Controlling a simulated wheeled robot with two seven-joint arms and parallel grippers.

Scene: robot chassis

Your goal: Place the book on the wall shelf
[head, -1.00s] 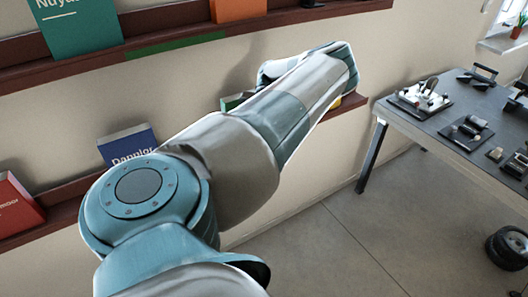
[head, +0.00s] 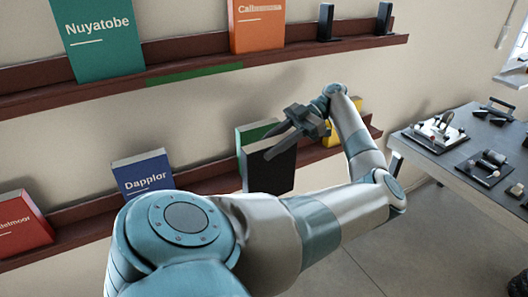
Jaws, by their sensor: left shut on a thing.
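A black book (head: 270,172) hangs upright from my left gripper (head: 284,138), which is shut on its top edge. The book is in front of the lower wall shelf (head: 190,185) and hides part of a green book there. I cannot tell whether it touches the shelf. The upper wall shelf (head: 285,58) runs above, with a green strip (head: 195,73) along its front, between a teal book and an orange book. My right gripper is not in view.
The upper shelf holds a teal book (head: 98,35), an orange book (head: 257,26) and black bookends (head: 326,22). The lower shelf holds a red book (head: 20,224), a blue book (head: 143,174), a green book (head: 248,131) and something yellow. A table with tools (head: 465,180) stands at the right.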

